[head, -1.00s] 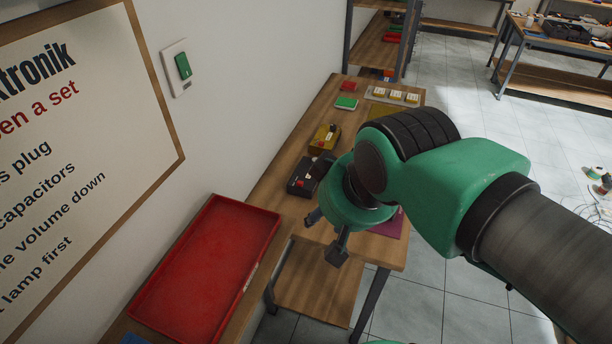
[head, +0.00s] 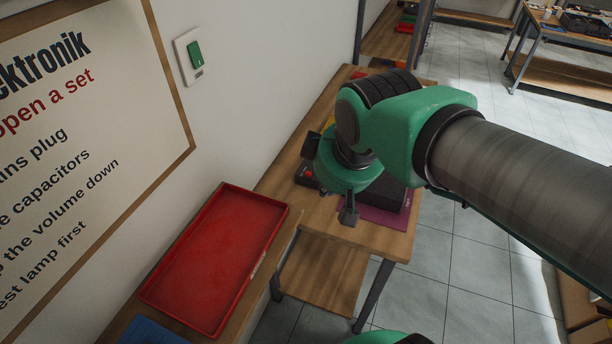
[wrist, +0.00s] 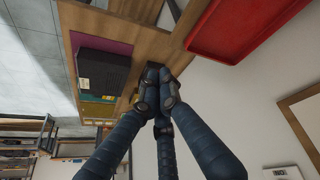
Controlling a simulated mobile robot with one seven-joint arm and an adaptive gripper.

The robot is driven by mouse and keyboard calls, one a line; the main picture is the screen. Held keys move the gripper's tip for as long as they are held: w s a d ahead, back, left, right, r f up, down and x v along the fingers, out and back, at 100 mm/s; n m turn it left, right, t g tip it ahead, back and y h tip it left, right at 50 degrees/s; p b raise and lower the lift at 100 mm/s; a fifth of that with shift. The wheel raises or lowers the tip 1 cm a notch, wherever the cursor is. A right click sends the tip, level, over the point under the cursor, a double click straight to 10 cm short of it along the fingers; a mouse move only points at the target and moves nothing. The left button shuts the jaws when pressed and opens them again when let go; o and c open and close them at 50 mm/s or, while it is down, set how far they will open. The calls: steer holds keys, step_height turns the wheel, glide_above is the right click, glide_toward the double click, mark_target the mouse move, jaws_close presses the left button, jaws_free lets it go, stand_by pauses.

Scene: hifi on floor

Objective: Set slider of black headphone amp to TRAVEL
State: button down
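A small black box with a red part (head: 305,172), possibly the headphone amp, stands on the workbench and is mostly hidden behind my gripper in the head view. A larger dark box (head: 388,193) lies on a purple mat (head: 382,217) to its right; it also shows in the wrist view (wrist: 103,72). I cannot tell for sure which is the amp, and no slider or lettering can be read. My gripper (wrist: 158,72) is above the bench with its dark fingers drawn together at the tips, seemingly holding nothing. Its tips appear beside the dark box in the wrist view.
A red tray (head: 215,255) lies at the near left, with a blue item (head: 150,332) below it. The wall with a sign (head: 80,130) and a green switch (head: 195,54) borders the bench on the left. A yellow item (wrist: 98,110) is beyond the dark box.

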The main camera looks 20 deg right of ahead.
mark_target(308, 174)
steer(key=w+d+f+n+g+p, duration=0.1)
steer(key=w+f+n+p, duration=0.1)
steer(key=w+f+n, duration=0.7)
steer(key=w+d+f+n+g+h+p, duration=0.1)
steer(key=w+f+n+g+p, duration=0.1)
steer(key=w+f+n, duration=0.7)
steer(key=shift+w+d+f+n+h, duration=0.3)
steer(key=shift+w+d+n, duration=0.1)
steer(key=shift+w+n, duration=2.5)
steer(key=shift+w+f+m, duration=0.15)
steer(key=shift+w+m, duration=0.25)
steer(key=b+x, duration=0.1)
steer(key=x, duration=0.8)
steer(key=shift+f, duration=0.4)
steer(key=shift+w+d, duration=1.45)
steer(key=shift+d, duration=0.05)
steer(key=shift+w+r, duration=0.1)
